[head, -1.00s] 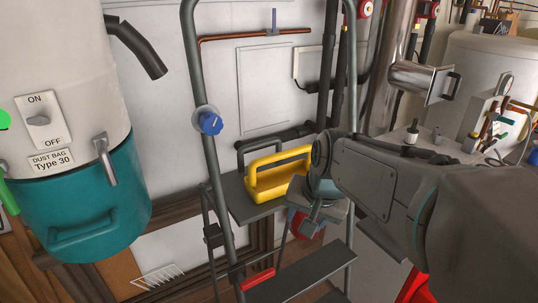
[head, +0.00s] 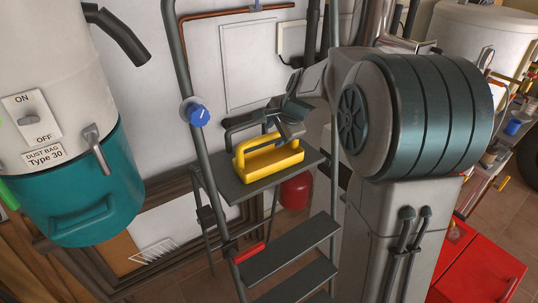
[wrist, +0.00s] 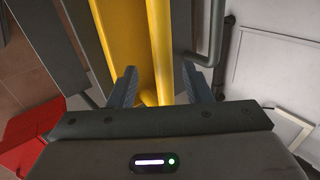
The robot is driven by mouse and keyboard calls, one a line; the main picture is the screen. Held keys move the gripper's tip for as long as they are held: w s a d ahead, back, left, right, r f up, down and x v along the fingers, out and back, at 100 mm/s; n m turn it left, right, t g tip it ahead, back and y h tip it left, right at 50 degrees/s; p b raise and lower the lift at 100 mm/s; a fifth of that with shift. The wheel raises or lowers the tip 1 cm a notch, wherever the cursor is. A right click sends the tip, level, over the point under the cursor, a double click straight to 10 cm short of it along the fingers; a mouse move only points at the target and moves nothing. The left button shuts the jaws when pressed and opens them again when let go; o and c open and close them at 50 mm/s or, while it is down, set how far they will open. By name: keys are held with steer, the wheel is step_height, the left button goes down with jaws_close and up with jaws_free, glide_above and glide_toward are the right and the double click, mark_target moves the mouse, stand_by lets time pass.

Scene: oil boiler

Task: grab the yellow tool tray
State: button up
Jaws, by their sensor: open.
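The yellow tool tray (head: 268,163) sits on the dark top platform of the stepladder (head: 230,188), its handle bar raised above it. My gripper (head: 276,119) is just above and behind the tray's handle in the head view, and its jaws are partly hidden by my wrist. In the wrist view the yellow tool tray (wrist: 143,45) runs up the picture, with its handle (wrist: 165,60) between the two open fingers of my gripper (wrist: 160,88). I cannot tell whether a finger touches the handle.
A teal and white dust collector (head: 75,190) stands at the left. A red cabinet (head: 480,270) is at the lower right. The wall with copper pipe (head: 240,12) is close behind the ladder.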

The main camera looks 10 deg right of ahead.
steer(key=p, duration=0.2)
glide_toward(269, 150)
steer(key=shift+w+a+f, duration=0.4)
steer(key=shift+w+a, duration=0.1)
steer(key=shift+a, duration=0.1)
steer(key=shift+w+a+f, duration=0.4)
steer(key=shift+w+a, duration=0.15)
steer(key=shift+a, duration=0.05)
steer(key=shift+c, duration=0.4)
jaws_close()
